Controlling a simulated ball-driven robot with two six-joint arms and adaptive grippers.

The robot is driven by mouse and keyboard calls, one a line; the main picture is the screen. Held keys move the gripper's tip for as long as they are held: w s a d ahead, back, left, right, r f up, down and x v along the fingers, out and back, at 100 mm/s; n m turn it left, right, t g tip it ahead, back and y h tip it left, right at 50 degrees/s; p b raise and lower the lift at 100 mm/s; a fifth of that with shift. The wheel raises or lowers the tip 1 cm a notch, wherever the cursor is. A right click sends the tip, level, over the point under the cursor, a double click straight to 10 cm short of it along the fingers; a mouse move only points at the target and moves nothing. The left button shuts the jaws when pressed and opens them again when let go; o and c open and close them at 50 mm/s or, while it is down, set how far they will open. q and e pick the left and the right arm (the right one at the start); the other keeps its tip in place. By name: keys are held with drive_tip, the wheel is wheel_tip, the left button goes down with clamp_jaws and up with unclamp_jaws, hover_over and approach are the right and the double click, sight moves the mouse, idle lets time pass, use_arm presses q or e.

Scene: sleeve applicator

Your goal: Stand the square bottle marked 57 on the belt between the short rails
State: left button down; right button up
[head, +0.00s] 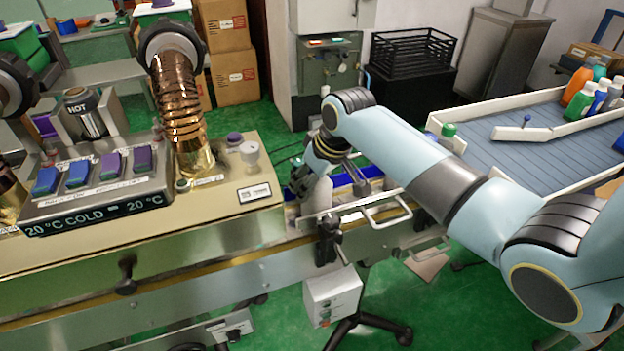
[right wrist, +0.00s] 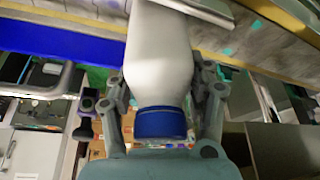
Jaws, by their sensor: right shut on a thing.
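My right gripper (head: 303,182) reaches down over the conveyor, right of the beige machine. In the right wrist view, my right gripper (right wrist: 163,92) is shut on a white bottle (right wrist: 160,50) with a blue cap (right wrist: 161,122), a finger on each side. No number shows on the bottle, and its far end runs out of the picture. I cannot tell whether it touches the belt. The blue belt (head: 364,174) shows behind the gripper; a blue strip also shows in the right wrist view (right wrist: 60,46). Bent metal rails (head: 385,218) stand at the conveyor's near side. My left gripper is not in view.
The beige machine has a copper-coloured column (head: 178,110) and a panel of coloured buttons (head: 100,185). A dark clamp knob (head: 327,238) stands at the front. At the right, a walled grey tray (head: 540,150) holds several coloured bottles (head: 583,95).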

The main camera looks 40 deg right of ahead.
drive_tip(key=o, duration=1.5)
drive_tip(key=shift+c, duration=0.2)
drive_tip(key=shift+r, duration=0.2)
drive_tip(key=v, duration=1.1)
drive_tip(key=shift+s+r, duration=0.15)
drive_tip(key=shift+r, duration=0.2)
